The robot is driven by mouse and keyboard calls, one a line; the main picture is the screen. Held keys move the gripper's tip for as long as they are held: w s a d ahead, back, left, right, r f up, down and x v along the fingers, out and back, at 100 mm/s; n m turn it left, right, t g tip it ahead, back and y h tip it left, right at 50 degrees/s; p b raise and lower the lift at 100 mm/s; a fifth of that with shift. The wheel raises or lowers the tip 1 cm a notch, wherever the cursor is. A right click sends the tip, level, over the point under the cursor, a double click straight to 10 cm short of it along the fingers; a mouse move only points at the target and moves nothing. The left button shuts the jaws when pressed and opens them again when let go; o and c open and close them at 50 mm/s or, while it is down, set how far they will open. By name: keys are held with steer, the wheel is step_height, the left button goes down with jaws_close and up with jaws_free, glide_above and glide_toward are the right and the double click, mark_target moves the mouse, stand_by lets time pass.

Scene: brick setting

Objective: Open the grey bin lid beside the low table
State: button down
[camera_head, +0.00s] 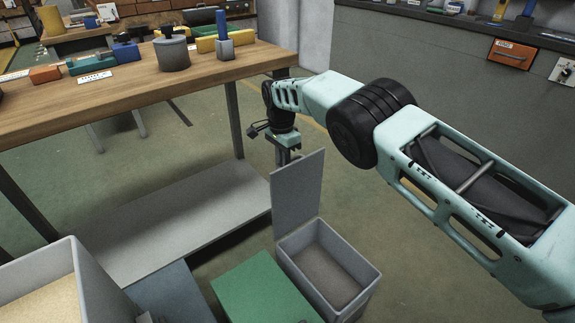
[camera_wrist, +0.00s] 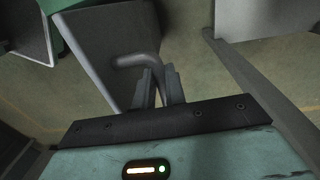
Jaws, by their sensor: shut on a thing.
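The grey bin (camera_head: 365,289) stands on the floor at the lower middle of the head view, with its inside showing and looking empty. Its grey lid (camera_head: 297,190) stands about upright along the bin's far left side. My gripper (camera_head: 284,157) points down at the lid's upper edge, partly hidden behind it. In the wrist view, the lid (camera_wrist: 105,45) carries a curved grey handle (camera_wrist: 130,61). My gripper's fingers (camera_wrist: 159,88) are closed around the end of that handle. The exact contact is dark and partly hidden.
The wooden low table (camera_head: 120,92) with blocks and tools is at upper left, its grey lower shelf (camera_head: 185,212) near the bin. A green-lidded bin (camera_head: 262,292) stands close left of the grey bin. An open light bin (camera_head: 88,283) is at lower left. Floor right of the bin is clear.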

steer(key=shift+a+f, duration=0.25)
steer(key=shift+f, duration=0.1)
steer(key=c, duration=1.5)
jaws_free()
steer(key=shift+o, duration=0.2)
steer(key=shift+r, duration=0.15)
steer(key=shift+w+r, duration=0.1)
steer(key=shift+r, duration=0.3)
step_height(320, 180, up, 11)
steer(key=p, duration=0.2)
steer(key=shift+w+a+p, duration=0.2)
steer(key=shift+w+p, duration=0.15)
